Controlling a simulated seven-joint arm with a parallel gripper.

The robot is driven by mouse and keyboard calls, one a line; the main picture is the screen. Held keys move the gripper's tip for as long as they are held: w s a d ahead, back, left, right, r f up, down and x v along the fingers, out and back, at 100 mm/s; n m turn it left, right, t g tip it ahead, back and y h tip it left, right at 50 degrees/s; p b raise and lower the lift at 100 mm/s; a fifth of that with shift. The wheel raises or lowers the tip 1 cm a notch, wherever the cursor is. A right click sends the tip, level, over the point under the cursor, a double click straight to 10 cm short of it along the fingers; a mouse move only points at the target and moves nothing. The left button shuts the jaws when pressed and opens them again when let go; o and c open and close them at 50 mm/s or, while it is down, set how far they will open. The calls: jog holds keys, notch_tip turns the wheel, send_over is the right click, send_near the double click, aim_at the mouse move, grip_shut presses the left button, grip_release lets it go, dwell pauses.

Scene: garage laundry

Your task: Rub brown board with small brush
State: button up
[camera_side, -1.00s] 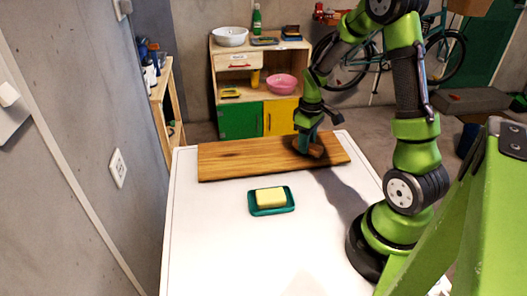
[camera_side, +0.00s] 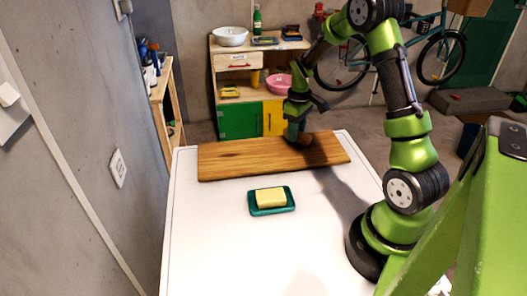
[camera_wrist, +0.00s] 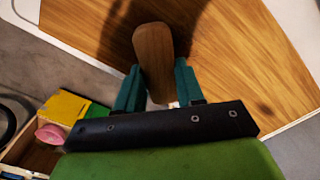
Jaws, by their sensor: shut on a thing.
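The brown board (camera_side: 235,160) lies flat near the far edge of the white table, with wood grain showing. It also fills much of the wrist view (camera_wrist: 235,60). My gripper (camera_side: 297,135) is over the far right part of the board. In the wrist view my gripper (camera_wrist: 160,88) has its two teal fingers shut on the small brush (camera_wrist: 153,55), whose brown wooden back faces the camera. The brush (camera_side: 307,138) is small and dark in the side view. Its bristles are mostly hidden, so I cannot tell whether they touch the board.
A yellow sponge or soap block (camera_side: 270,197) sits on a teal dish (camera_side: 286,209) in front of the board. The white table (camera_side: 215,250) is clear around them. A wooden cabinet (camera_side: 237,82) with bowls stands behind the table.

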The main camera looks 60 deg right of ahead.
jog(key=shift+s+a, duration=2.5)
jog(key=shift+s, duration=0.05)
jog(key=shift+s+a+r, duration=0.1)
jog(key=shift+r, duration=0.1)
notch_tip(320, 180, up, 8)
jog(key=shift+f, duration=0.15)
